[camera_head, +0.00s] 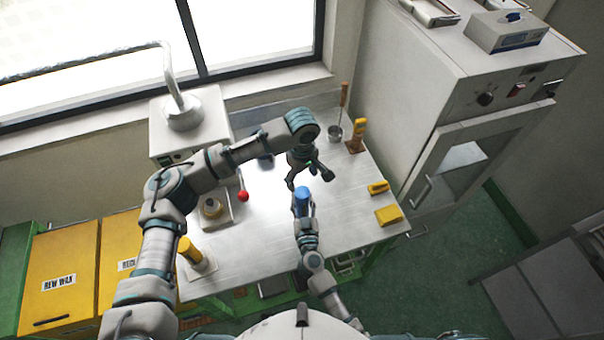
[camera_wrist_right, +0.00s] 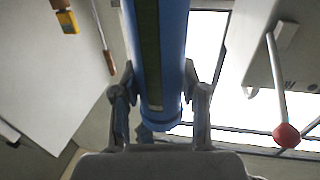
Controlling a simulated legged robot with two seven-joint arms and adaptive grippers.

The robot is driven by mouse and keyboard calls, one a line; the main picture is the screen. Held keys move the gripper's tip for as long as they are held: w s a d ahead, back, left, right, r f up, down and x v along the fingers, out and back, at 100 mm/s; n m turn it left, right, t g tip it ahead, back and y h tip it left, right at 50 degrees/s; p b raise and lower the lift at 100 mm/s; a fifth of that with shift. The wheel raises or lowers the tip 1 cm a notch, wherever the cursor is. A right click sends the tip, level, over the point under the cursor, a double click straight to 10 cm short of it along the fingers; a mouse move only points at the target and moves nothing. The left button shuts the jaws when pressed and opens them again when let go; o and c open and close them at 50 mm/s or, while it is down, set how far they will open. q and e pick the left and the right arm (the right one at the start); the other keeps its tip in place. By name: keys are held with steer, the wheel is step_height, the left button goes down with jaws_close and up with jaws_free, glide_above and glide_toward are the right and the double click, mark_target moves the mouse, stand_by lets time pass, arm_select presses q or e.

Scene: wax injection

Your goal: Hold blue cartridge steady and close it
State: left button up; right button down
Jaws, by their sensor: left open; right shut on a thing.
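The blue cartridge (camera_head: 301,199) stands above the metal table in the head view. My right gripper (camera_head: 304,211) is shut on it from the near side. In the right wrist view the cartridge (camera_wrist_right: 160,60) fills the middle, with a dark green strip along it, and the fingers of my right gripper (camera_wrist_right: 160,100) press on both its sides. My left gripper (camera_head: 309,180) is open and empty, just above and beyond the cartridge, pointing down. Whether it touches the cartridge cannot be told. Whether the cartridge's end is closed is not clear.
The metal table (camera_head: 265,240) has a machine with a red-knobbed lever (camera_head: 243,196) at left. Yellow blocks (camera_head: 389,214) lie at right, and a yellow tool on a brown stand (camera_head: 356,135) is at the back. A yellow cylinder (camera_head: 189,250) stands front left. A grey cabinet (camera_head: 440,110) borders the right.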

mark_target(302, 191)
arm_select(q)
step_height(302, 191, down, 7)
stand_by(0.4)
